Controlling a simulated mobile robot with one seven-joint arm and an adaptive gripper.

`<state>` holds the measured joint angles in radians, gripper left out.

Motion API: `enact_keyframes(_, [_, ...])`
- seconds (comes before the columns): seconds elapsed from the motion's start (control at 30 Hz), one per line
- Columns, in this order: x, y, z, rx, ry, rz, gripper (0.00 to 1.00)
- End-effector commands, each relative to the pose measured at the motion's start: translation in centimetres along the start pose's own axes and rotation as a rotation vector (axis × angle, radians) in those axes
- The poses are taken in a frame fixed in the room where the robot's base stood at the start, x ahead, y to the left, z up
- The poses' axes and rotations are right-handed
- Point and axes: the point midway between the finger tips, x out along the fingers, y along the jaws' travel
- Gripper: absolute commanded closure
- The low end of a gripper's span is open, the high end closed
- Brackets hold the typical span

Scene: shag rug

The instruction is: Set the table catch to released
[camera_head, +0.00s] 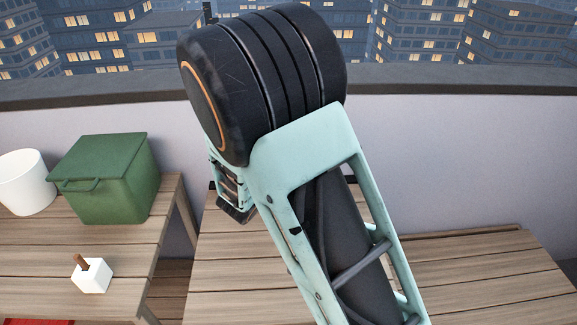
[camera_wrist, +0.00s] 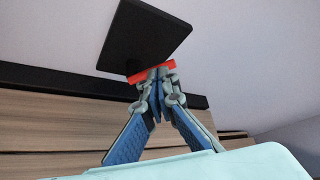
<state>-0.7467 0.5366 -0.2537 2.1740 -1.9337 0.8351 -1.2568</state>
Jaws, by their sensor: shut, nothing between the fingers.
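A white block with a short brown peg-like lever (camera_head: 92,275) stands on the left wooden table, its lever leaning up and left; it may be the table catch, but I cannot be sure. In the wrist view, my gripper (camera_wrist: 162,75) is shut and empty. Its fingertips are at a red strip (camera_wrist: 137,77) along the lower edge of a black square plate (camera_wrist: 145,38). Whether they touch it I cannot tell. In the head view my arm hides most of the gripper and the plate.
The left table (camera_head: 120,245) also bears a green lidded box (camera_head: 110,190) and a white cylinder (camera_head: 25,182). A red item (camera_head: 40,322) is cut off at the bottom edge. A second wooden table (camera_head: 480,280) stands by the pale wall (camera_head: 450,150); its right part is clear.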

Motion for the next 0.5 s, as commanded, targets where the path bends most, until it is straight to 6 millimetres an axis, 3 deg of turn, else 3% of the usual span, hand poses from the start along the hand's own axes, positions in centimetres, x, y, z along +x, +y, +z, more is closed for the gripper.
enact_keyframes(0.5, [0.23,-0.19,-0.32,0.076,0.000,0.050,1.00])
